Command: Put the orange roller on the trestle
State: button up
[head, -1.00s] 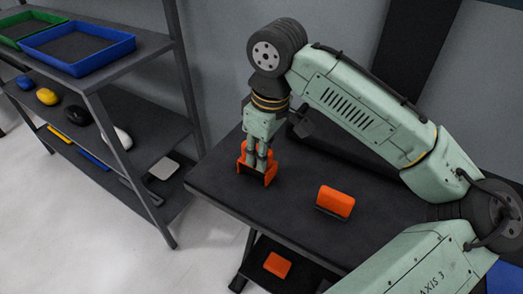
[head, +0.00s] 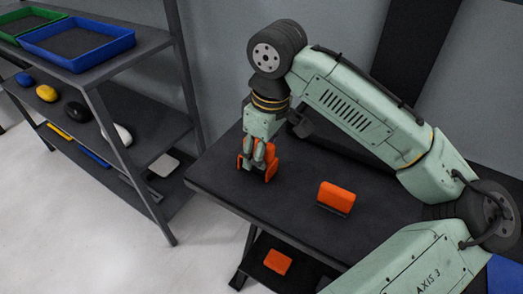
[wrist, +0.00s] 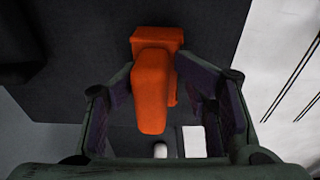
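An orange thing with a narrower stem, taken as the orange roller (wrist: 151,90), stands between my fingers in the wrist view. In the head view the orange roller (head: 272,158) shows beside my fingers, which partly hide it. It is low at the left part of a dark-topped table, taken as the trestle (head: 235,196). My gripper (head: 257,160) points down around it. In the wrist view my gripper (wrist: 155,85) has its two fingers spread on either side of the stem, with narrow dark gaps showing. Whether the roller's underside rests on the top is hidden.
An orange block with a dark base (head: 336,196) stands on the tabletop to the right. Another orange piece (head: 277,261) lies on a lower level. A shelf rack (head: 105,135) at left holds a blue tray (head: 78,58) and small items. The front tabletop is clear.

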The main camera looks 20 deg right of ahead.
notch_tip(320, 180, up, 13)
jog(key=s, duration=0.1)
jog(key=shift+d, duration=0.4)
dwell(0.3)
